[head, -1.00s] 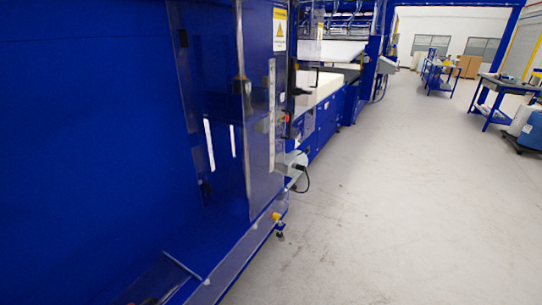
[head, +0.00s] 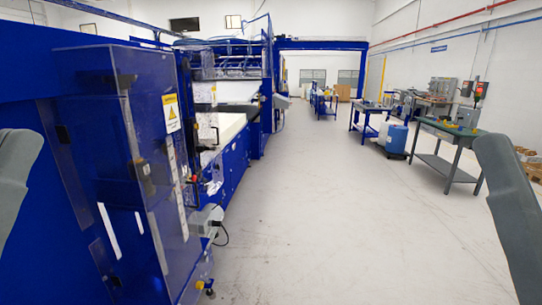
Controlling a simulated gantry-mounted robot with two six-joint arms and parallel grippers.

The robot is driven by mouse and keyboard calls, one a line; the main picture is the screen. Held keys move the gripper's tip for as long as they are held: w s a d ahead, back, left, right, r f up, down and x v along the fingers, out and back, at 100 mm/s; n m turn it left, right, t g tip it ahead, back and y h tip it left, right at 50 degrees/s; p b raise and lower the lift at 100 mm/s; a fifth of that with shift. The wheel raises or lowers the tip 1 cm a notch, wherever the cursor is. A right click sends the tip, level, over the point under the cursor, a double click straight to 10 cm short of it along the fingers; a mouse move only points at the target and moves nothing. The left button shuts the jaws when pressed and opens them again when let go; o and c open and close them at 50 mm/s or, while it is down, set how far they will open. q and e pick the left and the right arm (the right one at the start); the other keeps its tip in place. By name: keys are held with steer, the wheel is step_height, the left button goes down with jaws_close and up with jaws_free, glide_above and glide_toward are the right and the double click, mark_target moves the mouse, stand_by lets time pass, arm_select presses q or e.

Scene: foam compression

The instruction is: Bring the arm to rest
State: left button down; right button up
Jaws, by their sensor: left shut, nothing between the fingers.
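A grey link of my right arm (head: 508,205) slants down at the right edge. My right gripper is not in view.
A large blue machine (head: 85,165) with clear panels fills the left side. A white foam block (head: 222,130) lies on its bed. A workbench (head: 447,135) and blue containers (head: 396,138) stand at the right. The grey floor (head: 330,200) between is clear.

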step_height(320, 180, up, 30)
steer(key=p, duration=2.7)
steer(key=shift+r+p, duration=0.25)
steer(key=shift+p, duration=0.05)
